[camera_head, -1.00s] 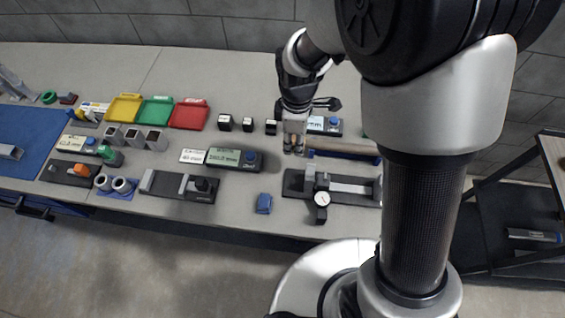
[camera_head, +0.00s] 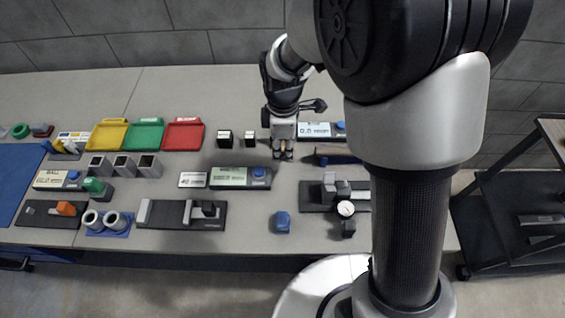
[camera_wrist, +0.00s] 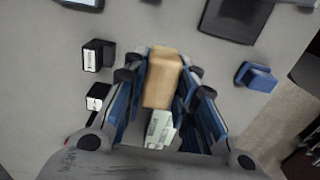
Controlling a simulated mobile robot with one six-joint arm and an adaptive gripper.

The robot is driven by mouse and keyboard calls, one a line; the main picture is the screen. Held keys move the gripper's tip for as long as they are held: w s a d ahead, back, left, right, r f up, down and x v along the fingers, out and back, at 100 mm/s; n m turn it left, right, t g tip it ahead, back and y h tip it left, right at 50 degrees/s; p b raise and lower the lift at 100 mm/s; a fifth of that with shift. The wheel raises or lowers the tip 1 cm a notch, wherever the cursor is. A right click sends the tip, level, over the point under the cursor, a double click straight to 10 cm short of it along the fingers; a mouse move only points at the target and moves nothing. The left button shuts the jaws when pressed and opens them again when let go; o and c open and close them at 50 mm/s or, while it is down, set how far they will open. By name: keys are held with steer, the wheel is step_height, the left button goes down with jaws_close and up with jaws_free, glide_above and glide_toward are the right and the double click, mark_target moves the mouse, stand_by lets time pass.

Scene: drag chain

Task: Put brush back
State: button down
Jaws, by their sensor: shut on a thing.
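My gripper (camera_head: 283,153) is shut on a tan, block-like piece, seen between the blue-lined fingers in the wrist view (camera_wrist: 163,78). I take this piece to be the brush (camera_wrist: 163,72). Its bristles cannot be made out, and the fingers hide part of it. A pale piece with green marks (camera_wrist: 160,128) shows between the fingers nearer the wrist; I cannot tell whether it is held. In the head view the gripper points down over the table, right of two black cubes.
Black cubes (camera_head: 225,138) stand left of the gripper. A display box (camera_head: 240,177) and blue block (camera_head: 282,222) lie nearer the front. A dial-gauge fixture (camera_head: 345,208) is at right. Red (camera_head: 184,134), green and yellow trays are farther left. Bare table lies behind.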

mark_target(283, 146)
step_height(283, 146, down, 6)
steer(key=shift+b, duration=0.9)
steer(key=shift+r, duration=0.1)
steer(key=c, duration=1.8)
jaws_free()
steer(key=shift+f, duration=0.2)
steer(key=o, duration=0.5)
steer(key=shift+r, duration=0.1)
step_height(283, 146, up, 12)
steer(key=p, duration=0.4)
steer(key=shift+r, duration=0.2)
